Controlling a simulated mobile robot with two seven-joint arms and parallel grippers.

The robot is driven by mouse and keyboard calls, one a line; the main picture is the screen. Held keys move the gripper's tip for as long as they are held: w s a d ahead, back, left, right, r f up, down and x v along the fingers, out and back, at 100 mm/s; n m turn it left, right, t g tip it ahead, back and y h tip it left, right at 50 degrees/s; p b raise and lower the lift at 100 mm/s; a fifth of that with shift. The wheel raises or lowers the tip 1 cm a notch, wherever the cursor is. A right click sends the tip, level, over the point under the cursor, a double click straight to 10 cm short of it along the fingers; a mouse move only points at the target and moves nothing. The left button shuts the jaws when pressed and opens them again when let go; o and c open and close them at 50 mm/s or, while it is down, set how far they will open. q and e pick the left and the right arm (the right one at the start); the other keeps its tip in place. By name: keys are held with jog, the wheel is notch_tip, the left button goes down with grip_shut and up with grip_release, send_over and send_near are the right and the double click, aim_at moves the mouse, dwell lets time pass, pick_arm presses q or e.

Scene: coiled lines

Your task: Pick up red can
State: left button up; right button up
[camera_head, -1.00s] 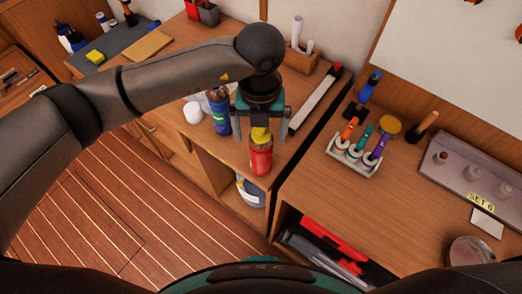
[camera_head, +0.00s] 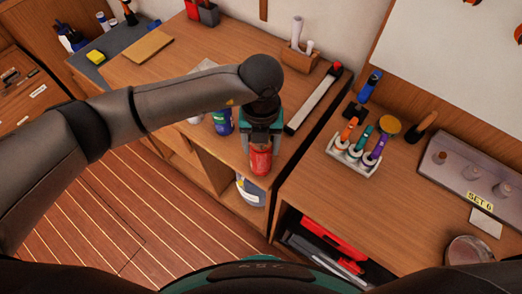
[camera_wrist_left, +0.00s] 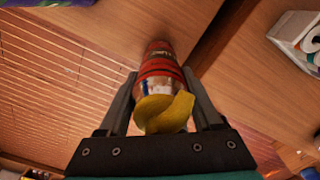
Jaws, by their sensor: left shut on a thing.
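In the left wrist view the can (camera_wrist_left: 159,68) lies between the two fingers, with a yellow top part (camera_wrist_left: 165,112) closest to the camera. My left gripper (camera_head: 261,150) reaches down over it from above, and its fingers are shut on the can's sides. The left gripper (camera_wrist_left: 163,100) also shows in the wrist view. The can's yellow top is hidden by the gripper in the head view. My right gripper is not in view.
A blue can (camera_head: 222,121) stands just left of the gripper. A long dark-and-white tool (camera_head: 315,98) lies behind it to the right. A rack of colored-handled tools (camera_head: 355,155) stands on the right counter, past a gap. A yellow sponge (camera_head: 95,56) lies far left.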

pick_arm(q)
grip_shut()
jog(key=shift+r, duration=0.2)
dwell(0.3)
